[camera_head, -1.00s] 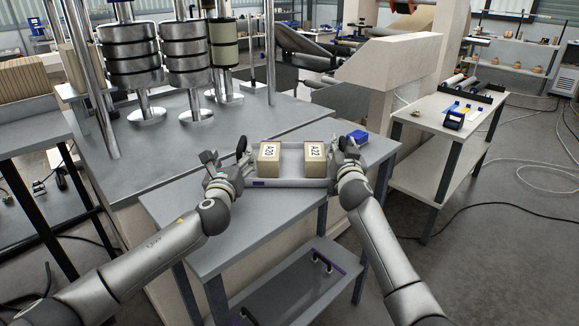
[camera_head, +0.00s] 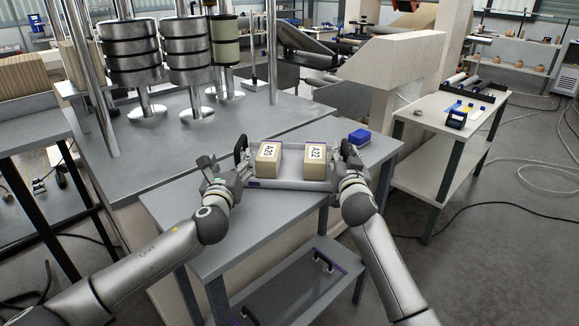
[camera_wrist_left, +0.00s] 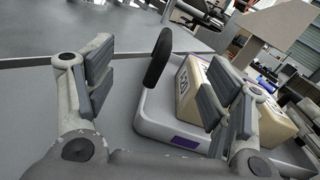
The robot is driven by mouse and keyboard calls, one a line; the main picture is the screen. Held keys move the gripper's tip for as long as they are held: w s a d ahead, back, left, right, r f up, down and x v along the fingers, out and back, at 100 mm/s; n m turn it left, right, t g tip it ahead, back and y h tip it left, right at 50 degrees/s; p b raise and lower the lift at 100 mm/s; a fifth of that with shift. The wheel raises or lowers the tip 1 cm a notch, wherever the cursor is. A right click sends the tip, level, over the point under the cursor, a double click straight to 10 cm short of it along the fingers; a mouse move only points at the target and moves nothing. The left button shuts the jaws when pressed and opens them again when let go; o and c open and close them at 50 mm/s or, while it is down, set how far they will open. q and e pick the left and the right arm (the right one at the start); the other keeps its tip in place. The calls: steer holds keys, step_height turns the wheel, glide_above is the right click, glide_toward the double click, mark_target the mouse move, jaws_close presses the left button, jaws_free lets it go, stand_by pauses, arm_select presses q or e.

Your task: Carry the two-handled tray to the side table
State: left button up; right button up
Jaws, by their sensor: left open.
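The grey two-handled tray (camera_head: 290,185) rests on a grey table (camera_head: 205,225). It carries two tan boxes, A20 (camera_head: 267,166) at left and A22 (camera_head: 315,165) at right. Its black left handle (camera_head: 240,147) stands upright. My left gripper (camera_head: 226,170) is at the tray's left end. In the left wrist view, that gripper (camera_wrist_left: 165,95) is open, with the handle (camera_wrist_left: 158,58) showing beyond and between its fingers. My right gripper (camera_head: 345,163) is at the tray's right end and largely covers the handle there; its finger gap is hidden.
Metal rolls (camera_head: 185,50) stand at the back left. A cable crosses the right floor.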

arm_select(q)
steer(key=shift+d+r, duration=0.1)
steer(key=shift+d, duration=0.05)
arm_select(e)
steer(key=shift+s+d+r, duration=0.1)
steer(key=shift+s+r, duration=0.05)
steer(key=shift+s, duration=0.6)
steer(key=shift+s+d+r, duration=0.1)
steer(key=shift+s+r, duration=0.05)
steer(key=shift+s, duration=0.6)
steer(key=shift+s+d+r, duration=0.1)
steer(key=shift+s+r, duration=0.05)
steer(key=shift+s, duration=0.6)
